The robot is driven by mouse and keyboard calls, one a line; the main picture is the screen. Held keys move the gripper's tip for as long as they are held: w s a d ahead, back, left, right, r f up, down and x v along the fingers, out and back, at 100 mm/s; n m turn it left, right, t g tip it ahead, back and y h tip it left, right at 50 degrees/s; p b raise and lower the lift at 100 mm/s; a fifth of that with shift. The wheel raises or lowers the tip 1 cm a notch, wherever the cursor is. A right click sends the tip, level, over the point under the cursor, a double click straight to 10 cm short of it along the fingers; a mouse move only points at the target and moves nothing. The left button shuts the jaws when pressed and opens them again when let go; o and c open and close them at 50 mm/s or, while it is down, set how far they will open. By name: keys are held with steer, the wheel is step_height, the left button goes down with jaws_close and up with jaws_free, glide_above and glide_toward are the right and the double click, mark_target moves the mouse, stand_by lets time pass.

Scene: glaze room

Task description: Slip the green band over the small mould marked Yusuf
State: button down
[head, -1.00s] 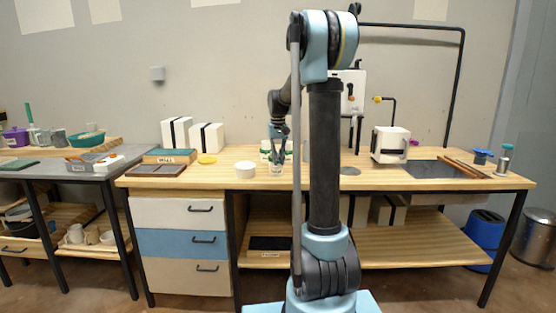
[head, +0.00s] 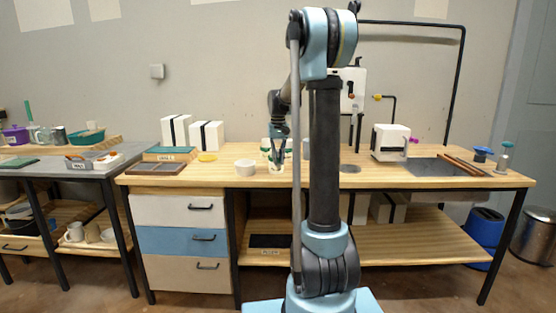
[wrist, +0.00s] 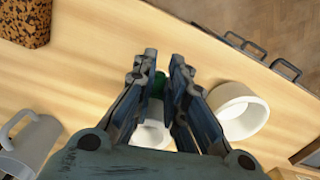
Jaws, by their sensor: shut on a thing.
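My gripper (wrist: 159,68) points down over the wooden bench, its fingers shut on the green band (wrist: 158,84), which shows as a small dark green patch between them. A pale, small mould (wrist: 150,131) shows between the fingers, partly hidden by them. I cannot tell whether the band is around it or apart from it. No name is readable. In the head view my gripper (head: 277,160) is low over the bench, in front of white and green items. The band is too small to make out there.
A thick-walled white round vessel (wrist: 240,111) stands close beside my fingers; it also shows in the head view (head: 245,167). A grey mug (wrist: 32,140) and a brown speckled block (wrist: 25,20) lie to the other side.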

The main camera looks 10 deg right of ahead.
steer(key=shift+f, duration=0.2)
steer(key=c, duration=1.5)
jaws_free()
steer(key=shift+c, duration=0.2)
steer(key=shift+r, duration=4.55)
